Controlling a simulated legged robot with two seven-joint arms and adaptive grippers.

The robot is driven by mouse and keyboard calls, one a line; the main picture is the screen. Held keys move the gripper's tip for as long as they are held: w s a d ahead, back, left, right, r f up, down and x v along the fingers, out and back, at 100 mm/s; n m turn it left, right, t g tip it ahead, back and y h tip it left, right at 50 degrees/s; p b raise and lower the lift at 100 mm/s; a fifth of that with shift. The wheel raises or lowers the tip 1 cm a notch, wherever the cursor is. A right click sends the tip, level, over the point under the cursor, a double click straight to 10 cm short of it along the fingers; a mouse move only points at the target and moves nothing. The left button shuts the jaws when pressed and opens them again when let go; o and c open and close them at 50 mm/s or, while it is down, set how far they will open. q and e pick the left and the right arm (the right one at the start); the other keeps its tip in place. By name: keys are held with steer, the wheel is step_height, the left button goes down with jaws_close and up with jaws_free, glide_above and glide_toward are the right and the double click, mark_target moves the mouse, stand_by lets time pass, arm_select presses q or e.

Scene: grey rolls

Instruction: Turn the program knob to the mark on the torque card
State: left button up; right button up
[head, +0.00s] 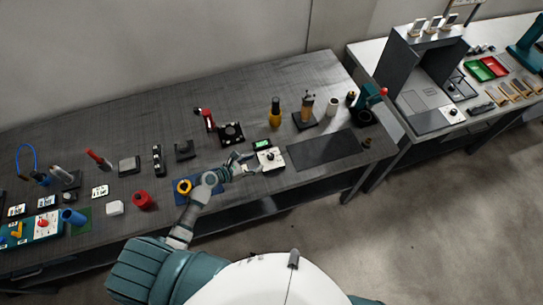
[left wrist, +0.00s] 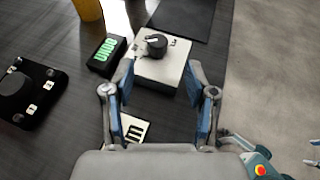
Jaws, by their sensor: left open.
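The program knob (left wrist: 157,43) is a dark round knob on a light square box (left wrist: 168,66). The box also shows in the head view (head: 270,159), near the table's front edge. My left gripper (head: 250,164) is just left of the box in that view. In the left wrist view its blue-padded fingers (left wrist: 165,104) are open, with nothing between their tips, and the box lies beyond them. A white card with black bars (left wrist: 133,128), perhaps the torque card, lies partly hidden below the left finger. The knob's exact setting is too small to read.
A black display with green digits (left wrist: 107,52) stands beside the box. A dark mat (head: 325,149) lies to the right. A yellow bottle (head: 275,115), a black fixture (head: 232,133) and a blue mat (head: 187,197) with a yellow ring are nearby.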

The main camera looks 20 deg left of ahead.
mark_target(267, 157)
arm_select(q)
steer(key=x, duration=0.6)
steer(key=shift+w+f, duration=0.1)
steer(key=shift+w+d+f+b, duration=0.25)
steer(key=shift+w+f, duration=0.1)
steer(key=shift+w, duration=0.25)
steer(key=shift+w+d+f+b, duration=0.2)
steer(key=shift+w+f, duration=0.15)
steer(key=shift+w, duration=0.2)
steer(key=shift+w+d, duration=0.15)
steer(key=shift+d, duration=0.35)
steer(key=shift+c, duration=1.3)
steer(key=c, duration=0.8)
jaws_close()
arm_select(e)
steer(key=shift+s+d+f, duration=0.1)
steer(key=shift+d+f, duration=0.1)
steer(key=shift+f, duration=0.3)
